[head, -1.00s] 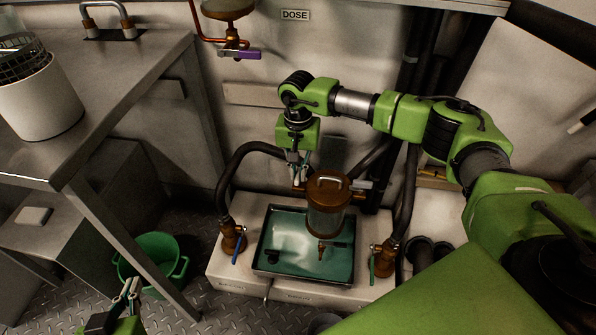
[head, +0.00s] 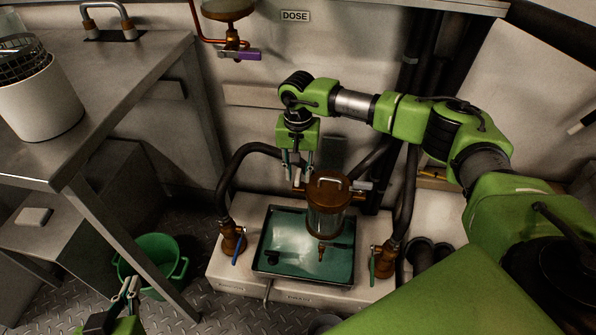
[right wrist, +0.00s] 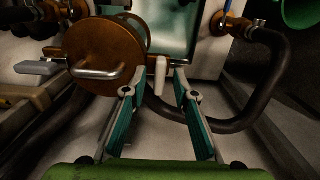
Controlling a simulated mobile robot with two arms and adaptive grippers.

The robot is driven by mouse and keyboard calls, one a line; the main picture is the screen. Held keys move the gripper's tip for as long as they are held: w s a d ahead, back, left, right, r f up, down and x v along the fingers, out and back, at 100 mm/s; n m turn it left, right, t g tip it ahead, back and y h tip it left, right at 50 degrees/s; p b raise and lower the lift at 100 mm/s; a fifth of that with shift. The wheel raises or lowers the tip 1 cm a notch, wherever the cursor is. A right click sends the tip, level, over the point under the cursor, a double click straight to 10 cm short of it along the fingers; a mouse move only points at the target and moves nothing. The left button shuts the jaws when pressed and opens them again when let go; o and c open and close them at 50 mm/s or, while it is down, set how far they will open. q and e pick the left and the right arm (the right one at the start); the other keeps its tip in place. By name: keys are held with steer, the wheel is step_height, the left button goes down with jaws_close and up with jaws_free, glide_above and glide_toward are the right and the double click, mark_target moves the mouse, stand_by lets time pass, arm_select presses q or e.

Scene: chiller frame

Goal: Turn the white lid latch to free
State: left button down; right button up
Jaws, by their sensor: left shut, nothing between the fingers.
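The white lid latch (right wrist: 161,76) points toward my gripper at the side of the copper lid (right wrist: 105,52) in the right wrist view. The lid, with its metal handle, caps a clear cylinder (head: 326,219) in the head view. My right gripper (head: 297,172) hangs just behind and left of the lid. Its fingers are spread; in the right wrist view, the right gripper (right wrist: 161,90) has the latch between its fingertips, with a gap on each side. In the head view the latch is hard to make out. My left gripper (head: 130,290) is shut and empty at lower left, far from the lid.
The cylinder stands over a teal-lined tray (head: 262,240). Brass valves with a blue lever (head: 238,250) and a green lever (head: 372,268) flank it, with black hoses. A grey lever (right wrist: 38,68) sits beside the lid. A green bucket (head: 160,250) stands on the floor.

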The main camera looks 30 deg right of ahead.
mark_target(298, 174)
step_height(298, 174, up, 12)
stand_by(0.4)
stand_by(0.3)
